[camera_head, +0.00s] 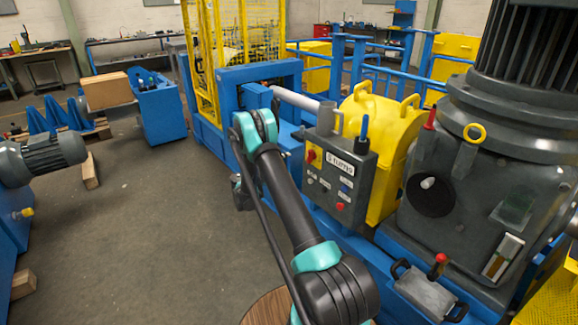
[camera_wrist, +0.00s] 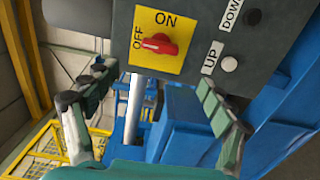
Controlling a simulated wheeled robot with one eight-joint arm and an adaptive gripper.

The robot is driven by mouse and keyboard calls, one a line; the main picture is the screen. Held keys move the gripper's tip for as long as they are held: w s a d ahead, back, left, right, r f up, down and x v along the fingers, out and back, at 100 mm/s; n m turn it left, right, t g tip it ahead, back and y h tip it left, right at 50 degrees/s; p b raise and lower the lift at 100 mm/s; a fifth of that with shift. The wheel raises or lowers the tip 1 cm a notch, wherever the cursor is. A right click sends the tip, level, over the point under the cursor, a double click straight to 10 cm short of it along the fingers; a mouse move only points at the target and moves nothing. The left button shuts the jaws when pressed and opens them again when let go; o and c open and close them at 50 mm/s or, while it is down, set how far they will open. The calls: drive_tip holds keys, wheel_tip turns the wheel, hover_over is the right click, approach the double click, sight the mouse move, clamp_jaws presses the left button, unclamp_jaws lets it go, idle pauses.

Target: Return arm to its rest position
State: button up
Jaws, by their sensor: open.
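In the head view I cannot make out my fingers clearly. In the wrist view my gripper (camera_wrist: 152,85) is open, with its two fingers wide apart and nothing between them. The control box (camera_wrist: 205,15) fills the top of that view. It carries a red knob (camera_wrist: 159,44) on a yellow ON/OFF plate, plus UP and DOWN buttons. The fingertips appear below the knob and beside the UP label, without clear contact.
A large grey motor (camera_head: 490,130) and a yellow cover (camera_head: 385,140) stand right of my arm. A yellow cage (camera_head: 225,45) and blue frame (camera_head: 270,75) are behind it. A grey motor (camera_head: 45,155) stands far left. The floor (camera_head: 165,235) left of my arm is mostly clear.

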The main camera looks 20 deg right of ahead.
drive_tip(key=s+r+m+g+y, duration=0.1)
drive_tip(key=s+r+y, duration=0.35)
drive_tip(key=s, duration=0.45)
drive_tip(key=s+r+m+g+y, duration=0.1)
drive_tip(key=s+r+y, duration=0.4)
drive_tip(key=s, duration=0.4)
drive_tip(key=s+a+f+m+y, duration=0.1)
drive_tip(key=s+a+y, duration=0.2)
drive_tip(key=s, duration=1.2)
drive_tip(key=s+a+f+m+y, duration=0.1)
drive_tip(key=s+a+y, duration=0.3)
drive_tip(key=s+a, duration=0.6)
drive_tip(key=s, duration=0.4)
drive_tip(key=shift+s, duration=0.4)
drive_tip(key=shift+y, duration=0.25)
